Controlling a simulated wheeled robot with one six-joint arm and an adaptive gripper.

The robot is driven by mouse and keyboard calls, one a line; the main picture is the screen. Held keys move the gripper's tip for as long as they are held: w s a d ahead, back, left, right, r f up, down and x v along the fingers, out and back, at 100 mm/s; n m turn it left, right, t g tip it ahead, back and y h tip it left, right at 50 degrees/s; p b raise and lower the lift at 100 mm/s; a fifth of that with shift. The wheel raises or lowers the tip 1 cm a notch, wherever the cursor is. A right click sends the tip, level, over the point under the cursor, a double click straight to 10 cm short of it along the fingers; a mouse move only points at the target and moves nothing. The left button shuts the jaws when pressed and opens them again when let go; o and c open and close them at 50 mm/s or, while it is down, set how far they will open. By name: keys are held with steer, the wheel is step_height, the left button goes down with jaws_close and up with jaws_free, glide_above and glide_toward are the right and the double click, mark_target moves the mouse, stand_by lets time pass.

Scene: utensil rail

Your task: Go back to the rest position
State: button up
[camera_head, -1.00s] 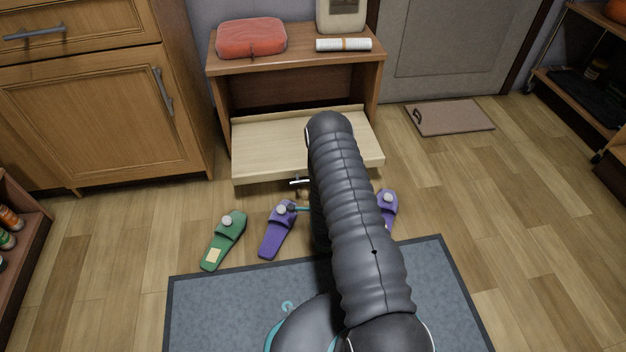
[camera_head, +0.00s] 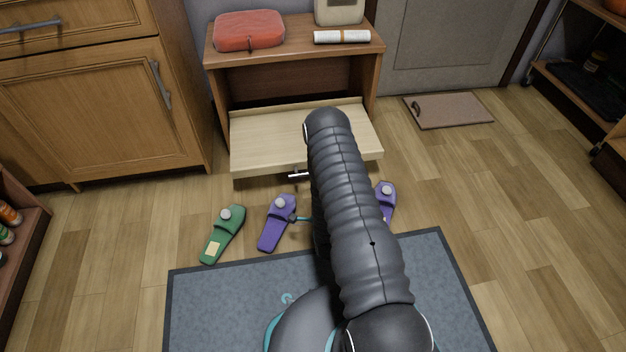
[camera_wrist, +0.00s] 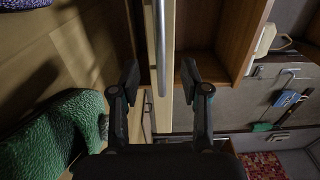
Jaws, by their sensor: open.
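My gripper (camera_wrist: 160,75) is open in the wrist view, its two dark fingers spread apart. A silver handle bar (camera_wrist: 159,40) shows in the gap between them, with the pale edge of a board beside it. I cannot tell how far the bar is from the fingers. In the head view my arm hides most of my gripper. A pale pull-out board (camera_head: 270,140) sticks out from the low wooden bench (camera_head: 290,60), and a handle (camera_head: 298,175) shows at its front.
A green slipper (camera_head: 222,235) and a purple slipper (camera_head: 277,222) lie before the board. Another purple slipper (camera_head: 387,200) is partly behind my arm. A grey mat (camera_head: 215,310) lies nearest. A brown doormat (camera_head: 450,110) and open floor are to the right.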

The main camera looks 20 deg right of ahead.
steer(key=shift+s, duration=0.5)
steer(key=w+a+r+n+g+p, duration=0.1)
steer(key=w+r+n, duration=0.15)
steer(key=r, duration=0.65)
steer(key=w+a+r+n+g+y+p, duration=0.1)
steer(key=w+r+n+g+p, duration=0.15)
steer(key=r, duration=0.65)
steer(key=w+a+r+n+g, duration=0.1)
steer(key=w+r+n, duration=0.15)
steer(key=r, duration=0.65)
steer(key=s+a+r+n+g+y+p, duration=0.15)
steer(key=s+r+n, duration=0.25)
steer(key=s+r, duration=0.6)
steer(key=s+a+r+n+g+p, duration=0.25)
steer(key=s+r, duration=0.45)
steer(key=r, duration=0.5)
steer(key=s+r+n+g+p, duration=0.1)
steer(key=s+r+n+g, duration=0.1)
steer(key=s, duration=0.8)
steer(key=s+a+r+n+g+p, duration=0.1)
steer(key=s+r+n, duration=0.2)
steer(key=s, duration=0.7)
steer(key=shift+s+a+r+n+g, duration=0.25)
steer(key=shift+s+r+n+g, duration=0.05)
steer(key=shift+r+n+g, duration=0.1)
